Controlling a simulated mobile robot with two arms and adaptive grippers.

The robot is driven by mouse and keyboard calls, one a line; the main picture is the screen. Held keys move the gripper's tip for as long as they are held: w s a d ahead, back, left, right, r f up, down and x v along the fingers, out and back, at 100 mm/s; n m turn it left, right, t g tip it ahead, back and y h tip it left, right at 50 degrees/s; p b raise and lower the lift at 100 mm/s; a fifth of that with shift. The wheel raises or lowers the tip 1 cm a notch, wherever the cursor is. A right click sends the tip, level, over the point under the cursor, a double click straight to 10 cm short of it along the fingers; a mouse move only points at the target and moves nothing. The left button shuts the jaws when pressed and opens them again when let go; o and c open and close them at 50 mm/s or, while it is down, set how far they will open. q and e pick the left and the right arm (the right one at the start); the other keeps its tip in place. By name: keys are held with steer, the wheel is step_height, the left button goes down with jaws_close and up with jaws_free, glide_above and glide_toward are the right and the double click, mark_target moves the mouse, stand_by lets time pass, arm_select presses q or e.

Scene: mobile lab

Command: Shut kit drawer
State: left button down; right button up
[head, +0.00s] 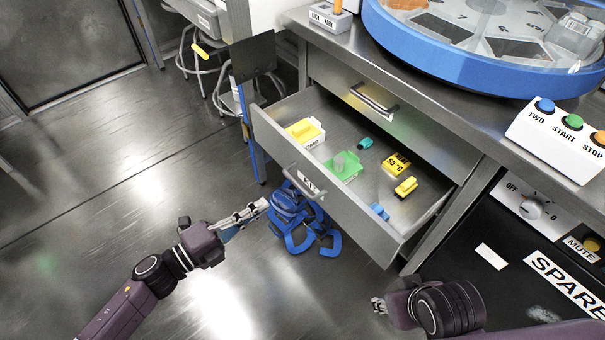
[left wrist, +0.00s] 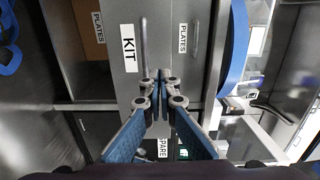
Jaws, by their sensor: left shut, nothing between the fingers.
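The kit drawer (head: 350,215) stands pulled out from the metal bench in the head view, with its handle (head: 290,180) and KIT label on the front. Inside lie a yellow-and-white box (head: 304,132), a green item (head: 344,167), a yellow 55 °C block (head: 396,163) and several other small pieces. My left gripper (head: 262,206) is shut and empty, in front of and left of the drawer front, apart from it. In the left wrist view the shut fingertips (left wrist: 161,76) point towards the drawer front (left wrist: 121,75). My right gripper (head: 378,305) is at the lower right, its fingers mostly hidden.
Blue straps (head: 300,215) lie on the floor below the drawer. A closed drawer with a handle (head: 374,99) is above it. A blue-rimmed round machine (head: 470,62) and a button box (head: 560,135) stand on the bench. Stools are at the back; the floor at left is clear.

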arm_select(q)
steer(key=b, duration=0.1)
glide_toward(316, 171)
steer(key=shift+m, duration=0.3)
steer(key=x, duration=0.7)
steer(key=shift+f, duration=0.25)
arm_select(e)
steer(key=shift+f, duration=0.4)
arm_select(q)
steer(key=shift+w+d+r, duration=0.1)
steer(key=shift+w, duration=0.05)
